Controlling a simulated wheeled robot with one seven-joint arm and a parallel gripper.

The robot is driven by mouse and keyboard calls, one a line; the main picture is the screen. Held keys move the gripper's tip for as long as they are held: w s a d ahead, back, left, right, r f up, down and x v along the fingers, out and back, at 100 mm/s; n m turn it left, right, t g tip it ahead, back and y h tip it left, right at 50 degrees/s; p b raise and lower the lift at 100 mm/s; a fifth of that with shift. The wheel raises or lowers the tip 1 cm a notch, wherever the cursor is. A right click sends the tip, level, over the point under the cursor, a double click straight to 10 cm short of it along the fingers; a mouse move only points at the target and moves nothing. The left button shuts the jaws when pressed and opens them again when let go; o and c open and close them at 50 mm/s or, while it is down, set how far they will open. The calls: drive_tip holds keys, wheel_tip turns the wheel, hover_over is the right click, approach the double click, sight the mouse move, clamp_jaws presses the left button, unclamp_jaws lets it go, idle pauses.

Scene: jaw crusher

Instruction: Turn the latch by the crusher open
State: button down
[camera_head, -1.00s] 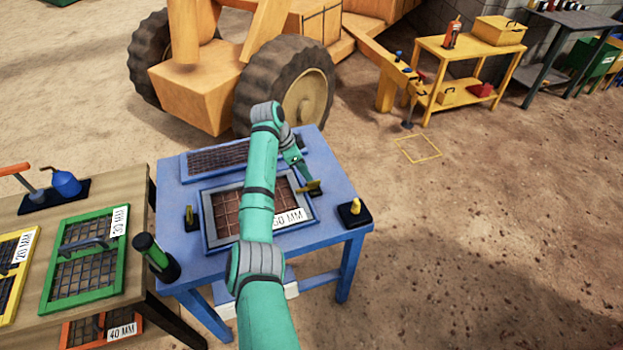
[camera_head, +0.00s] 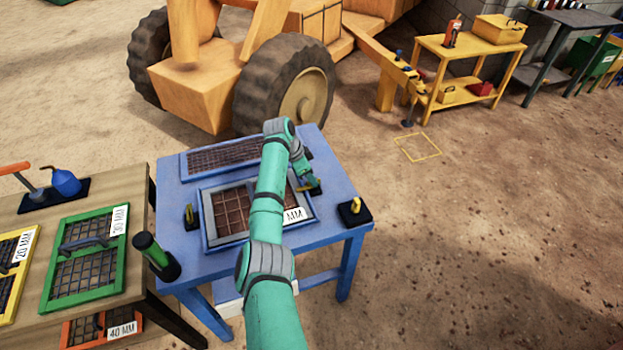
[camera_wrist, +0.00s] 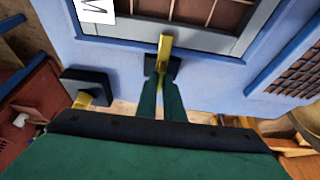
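The latch (camera_wrist: 165,48) by the right side of the framed mesh screen on the blue table has a yellow handle on a black base. In the wrist view its handle reaches over the frame's grey edge. My gripper (camera_wrist: 161,84) is at the latch, its two green fingers close together at the handle's near end. Whether they clasp it or only touch it is unclear. In the head view my gripper (camera_head: 309,184) partly hides the latch (camera_head: 303,187). A second yellow latch (camera_head: 189,214) stands upright at the screen's left side.
A rear mesh panel (camera_head: 222,156) lies behind the framed screen (camera_head: 209,222). Open ground lies to the right.

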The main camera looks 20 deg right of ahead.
drive_tip(key=shift+w, duration=0.1)
drive_tip(key=shift+a+n, duration=0.15)
drive_tip(key=shift+n, duration=0.15)
drive_tip(key=shift+d+n+t, duration=0.2)
drive_tip(key=shift+n+t, duration=0.3)
drive_tip(key=shift+n, duration=0.3)
drive_tip(key=n, duration=0.2)
drive_tip(key=shift+s+d+n+t, duration=0.1)
drive_tip(key=shift+s+n+t, duration=0.2)
drive_tip(key=shift+t, duration=0.1)
drive_tip(key=n+t, duration=0.1)
drive_tip(key=n, duration=0.1)
drive_tip(key=n+y, duration=0.1)
drive_tip(key=n, duration=0.2)
drive_tip(key=shift+s+t+y, duration=0.1)
drive_tip(key=shift+t+y, duration=0.2)
drive_tip(key=shift+t, duration=0.1)
drive_tip(key=n, duration=0.2)
drive_tip(key=n+y, duration=0.1)
drive_tip(key=n, duration=0.1)
drive_tip(key=shift+d+r+n+t+y, duration=0.1)
drive_tip(key=shift+d+n+t+y, duration=0.1)
drive_tip(key=shift+n+t+y, duration=0.15)
drive_tip(key=shift+n+y, duration=0.55)
drive_tip(key=shift+n, duration=1.1)
